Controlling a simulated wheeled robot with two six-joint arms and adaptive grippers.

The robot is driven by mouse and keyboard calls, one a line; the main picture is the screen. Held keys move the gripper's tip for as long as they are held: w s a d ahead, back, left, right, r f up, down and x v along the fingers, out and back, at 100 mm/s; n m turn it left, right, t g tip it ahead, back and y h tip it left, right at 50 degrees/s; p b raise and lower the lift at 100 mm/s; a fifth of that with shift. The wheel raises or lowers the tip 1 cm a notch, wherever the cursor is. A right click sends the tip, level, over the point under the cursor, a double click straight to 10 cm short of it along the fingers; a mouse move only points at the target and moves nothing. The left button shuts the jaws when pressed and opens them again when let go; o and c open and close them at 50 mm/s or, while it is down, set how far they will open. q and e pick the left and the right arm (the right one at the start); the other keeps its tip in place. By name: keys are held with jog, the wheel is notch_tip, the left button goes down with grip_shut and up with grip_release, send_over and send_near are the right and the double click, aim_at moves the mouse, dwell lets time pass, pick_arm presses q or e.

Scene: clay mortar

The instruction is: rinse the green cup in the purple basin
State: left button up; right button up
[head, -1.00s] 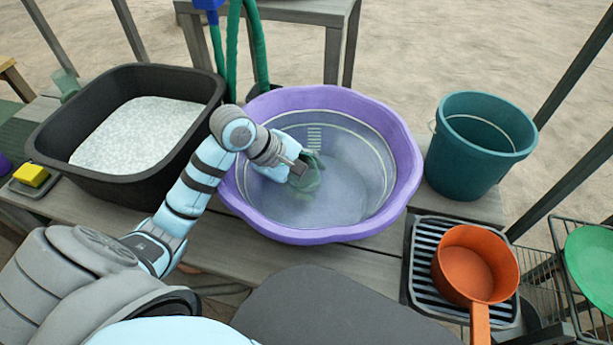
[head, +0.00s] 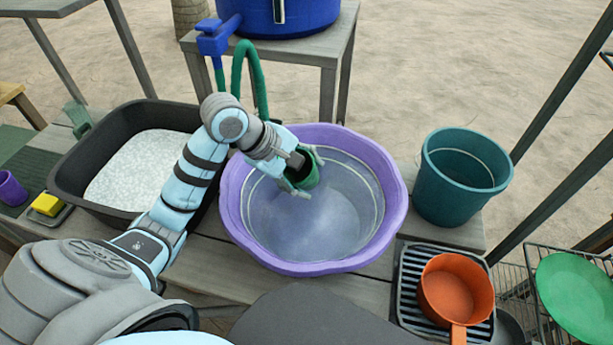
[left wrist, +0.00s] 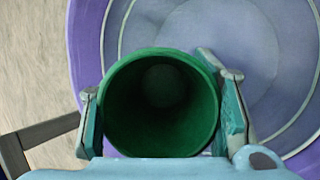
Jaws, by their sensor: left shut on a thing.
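The green cup (head: 302,172) is in my left gripper (head: 300,174), whose fingers are shut around its sides. The cup is over the left back part of the purple basin (head: 232,205), above the water. In the left wrist view the cup (left wrist: 160,105) opens toward the camera between the two fingers of my left gripper (left wrist: 165,115), and its inside is dark. The purple basin also shows behind it there (left wrist: 88,50). The basin holds clear, shallow-looking water (head: 325,220). My right gripper is not in view.
A black tub (head: 75,185) of white foamy or grainy content stands left of the basin. A teal bucket (head: 455,190) and a drying rack with an orange pan (head: 450,288) stand right. A green hose (head: 262,85) and blue tap (head: 215,38) are behind. A yellow sponge (head: 46,204) lies far left.

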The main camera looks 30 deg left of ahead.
pick_arm(q)
notch_tip(320, 180, up, 7)
jog(key=p, duration=0.4)
dwell(0.9)
